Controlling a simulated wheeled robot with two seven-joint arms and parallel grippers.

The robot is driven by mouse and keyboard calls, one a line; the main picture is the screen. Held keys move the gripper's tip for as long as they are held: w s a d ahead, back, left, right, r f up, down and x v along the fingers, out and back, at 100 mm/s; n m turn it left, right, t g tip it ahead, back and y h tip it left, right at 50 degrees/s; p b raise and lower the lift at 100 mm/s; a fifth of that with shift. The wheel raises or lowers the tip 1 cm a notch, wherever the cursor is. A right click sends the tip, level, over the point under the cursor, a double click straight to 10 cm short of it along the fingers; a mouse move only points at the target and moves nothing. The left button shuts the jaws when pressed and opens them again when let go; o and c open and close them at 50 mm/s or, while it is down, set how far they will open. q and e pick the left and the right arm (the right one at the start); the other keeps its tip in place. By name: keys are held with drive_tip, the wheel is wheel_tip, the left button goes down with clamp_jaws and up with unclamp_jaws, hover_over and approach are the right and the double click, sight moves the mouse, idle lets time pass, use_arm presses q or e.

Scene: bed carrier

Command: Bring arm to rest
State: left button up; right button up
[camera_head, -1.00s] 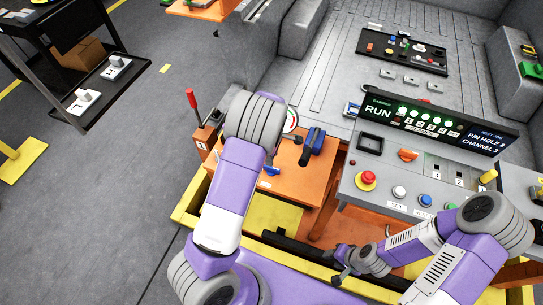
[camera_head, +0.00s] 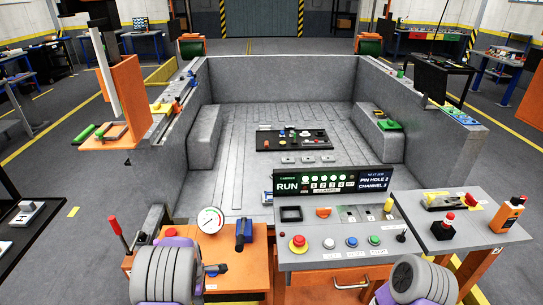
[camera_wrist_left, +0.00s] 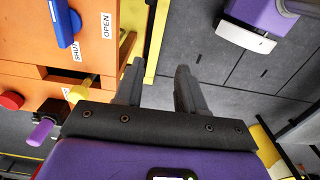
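In the left wrist view, my left gripper (camera_wrist_left: 158,80) is open, its two dark fingers apart with only grey floor between them. An orange cabinet with a blue handle (camera_wrist_left: 63,22) and OPEN and SHUT labels is beside the fingers on the left, apart from them. In the head view only grey and purple links of my left arm (camera_head: 165,275) and right arm (camera_head: 420,283) show at the bottom edge. My right gripper is out of view. My left gripper does not show in the head view.
The control console (camera_head: 300,262) with a red stop button (camera_head: 298,243) and a RUN display (camera_head: 333,184) stands ahead. A red lever (camera_head: 117,228) and a gauge (camera_head: 210,220) are on the left. Behind is the grey walled bed (camera_head: 225,150) with a black tray (camera_head: 292,138).

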use_arm(q)
drive_tip(key=s+d+f+m, duration=0.1)
drive_tip(key=s+f+m, duration=0.3)
drive_tip(key=s+f, duration=0.3)
drive_tip(key=s+d+f+m+h, duration=0.4)
drive_tip(key=s+d+m, duration=0.8)
drive_tip(key=s, duration=0.3)
drive_tip(key=shift+d, duration=0.15)
drive_tip(key=shift+f+t, duration=0.1)
drive_tip(key=shift+t, duration=0.2)
